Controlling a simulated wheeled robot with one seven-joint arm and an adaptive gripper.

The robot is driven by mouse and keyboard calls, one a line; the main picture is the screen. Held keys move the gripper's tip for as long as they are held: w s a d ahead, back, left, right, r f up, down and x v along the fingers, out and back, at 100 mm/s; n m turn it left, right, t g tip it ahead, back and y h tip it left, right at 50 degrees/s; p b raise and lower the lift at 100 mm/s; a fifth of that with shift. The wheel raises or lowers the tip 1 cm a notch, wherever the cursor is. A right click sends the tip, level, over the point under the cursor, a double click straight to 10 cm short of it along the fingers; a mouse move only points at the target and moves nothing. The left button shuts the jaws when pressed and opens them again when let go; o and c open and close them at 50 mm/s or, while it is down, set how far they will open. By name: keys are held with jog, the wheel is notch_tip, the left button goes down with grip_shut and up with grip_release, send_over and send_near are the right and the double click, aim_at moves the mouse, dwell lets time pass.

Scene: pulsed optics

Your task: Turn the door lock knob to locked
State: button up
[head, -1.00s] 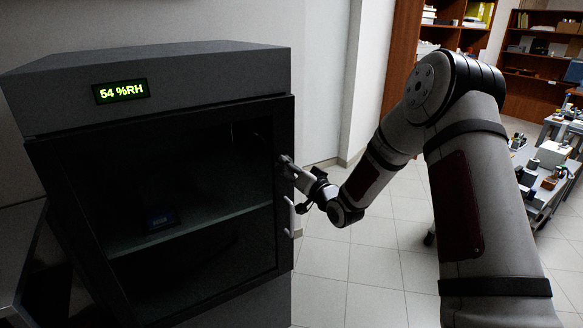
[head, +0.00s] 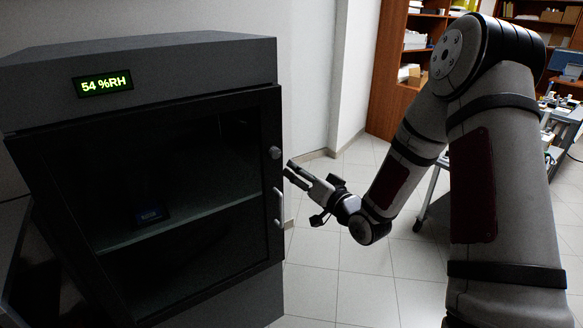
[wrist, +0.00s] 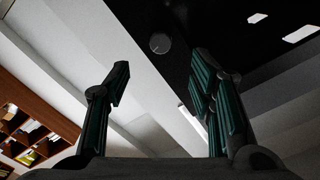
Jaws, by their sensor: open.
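The door lock knob (head: 275,153) is a small round grey knob on the right edge of the dark cabinet door (head: 262,120), above the pale door handle (head: 279,207). In the wrist view the knob (wrist: 160,43) shows ahead of and between the fingers, with a faint mark on its face that is too small to read. My gripper (head: 289,172) is just right of the knob, apart from it and a little lower. Its two fingers are spread in the wrist view (wrist: 162,85), with nothing between them. The door looks shut.
A small dark device (head: 151,214) sits on the shelf behind the glass. A bookcase (head: 392,75) and a cart (head: 553,130) stand at the back right. The tiled floor right of the cabinet is clear.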

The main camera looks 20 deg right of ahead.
aim_at(277, 154)
jog(key=shift+s+d, duration=0.15)
jog(key=shift+s, duration=0.4)
jog(key=w+a+n+p, duration=0.1)
jog(key=w+n, duration=0.1)
jog(key=w, duration=0.2)
jog(key=w+a+n+p, duration=0.1)
jog(key=w+n+p, duration=0.1)
jog(key=w, duration=0.2)
jog(key=w+a+n+p, duration=0.1)
jog(key=w+n+p, duration=0.1)
jog(key=w+n, duration=0.1)
jog(key=shift+w+a+r, duration=0.25)
jog(key=shift+w+a, duration=0.1)
jog(key=shift+w, duration=0.25)
jog(key=c, duration=1.1)
